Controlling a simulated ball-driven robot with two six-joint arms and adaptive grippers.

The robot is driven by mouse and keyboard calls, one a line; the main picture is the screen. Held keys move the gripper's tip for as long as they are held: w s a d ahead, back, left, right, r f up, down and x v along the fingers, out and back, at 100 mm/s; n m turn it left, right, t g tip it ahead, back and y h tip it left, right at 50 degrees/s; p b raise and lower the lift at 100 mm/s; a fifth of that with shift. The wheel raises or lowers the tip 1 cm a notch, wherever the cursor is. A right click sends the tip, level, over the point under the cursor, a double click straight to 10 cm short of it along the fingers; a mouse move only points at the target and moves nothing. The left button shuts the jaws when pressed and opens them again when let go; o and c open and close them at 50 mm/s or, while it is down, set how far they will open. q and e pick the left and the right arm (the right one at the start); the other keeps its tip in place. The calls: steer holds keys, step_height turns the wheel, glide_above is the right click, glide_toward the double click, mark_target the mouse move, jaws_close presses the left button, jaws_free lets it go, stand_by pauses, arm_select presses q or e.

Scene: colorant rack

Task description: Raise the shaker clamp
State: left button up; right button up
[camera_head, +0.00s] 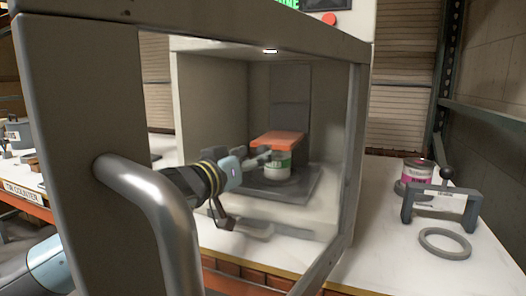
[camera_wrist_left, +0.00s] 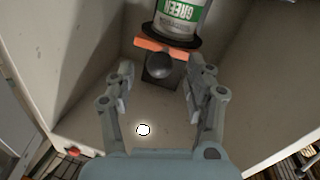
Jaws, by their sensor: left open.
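The shaker clamp (camera_head: 278,139) is an orange plate over a can with a green label (camera_head: 277,165) inside the shaker cabinet. In the left wrist view, the orange clamp (camera_wrist_left: 150,44) lies across the can (camera_wrist_left: 180,18), with a dark round knob (camera_wrist_left: 160,66) in front of it. My left gripper (camera_head: 250,182) reaches into the cabinet from the left, beside the can. The wrist view shows its fingers (camera_wrist_left: 160,78) open on either side of the knob, with no clear contact. My right gripper is not in view.
The shaker's door frame and bent metal handle (camera_head: 152,197) stand close in the foreground. Cabinet walls (camera_head: 212,110) surround my gripper. On the counter at right are a pink-labelled can (camera_head: 416,172), a grey bracket with a black knob (camera_head: 441,200) and a grey ring (camera_head: 445,243).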

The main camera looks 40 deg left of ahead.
arm_select(q)
steer(key=shift+w, duration=1.95)
jaws_close()
